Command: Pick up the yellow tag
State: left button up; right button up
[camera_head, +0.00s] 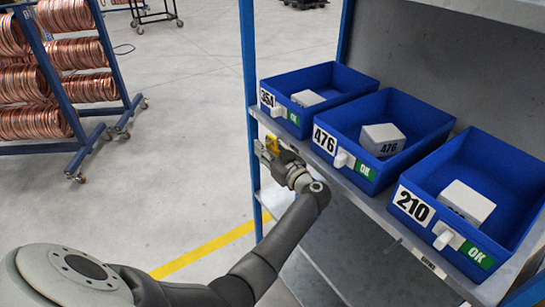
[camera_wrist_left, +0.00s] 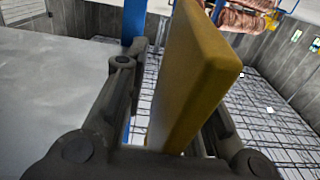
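The yellow tag (camera_head: 273,146) shows small at the end of my left arm in the head view, just left of the shelf's front edge. In the left wrist view the yellow tag (camera_wrist_left: 190,75) is a thick slab standing tilted between the two fingers. My left gripper (camera_head: 268,152) has one finger on each side of it and looks shut on it. The left wrist view shows my left gripper (camera_wrist_left: 178,85) close up, with the tag hiding part of the right finger. My right gripper is not in view.
Blue bins labelled 354 (camera_head: 335,78), 476 (camera_head: 420,108) and 210 (camera_head: 490,150) stand on the grey shelf (camera_head: 375,207), each holding a white box. A rack of copper coils (camera_head: 75,55) stands at the left. The floor between is clear.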

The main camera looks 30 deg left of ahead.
pick_arm(q)
jog(key=shift+c, duration=1.1)
jog(key=shift+a+f, duration=0.1)
jog(key=shift+a, duration=0.05)
grip_shut()
jog(key=s+a, duration=0.3)
jog(key=s, duration=0.5)
jog(key=s+a, duration=0.4)
jog(key=s, duration=0.4)
jog(key=shift+s+r, duration=0.3)
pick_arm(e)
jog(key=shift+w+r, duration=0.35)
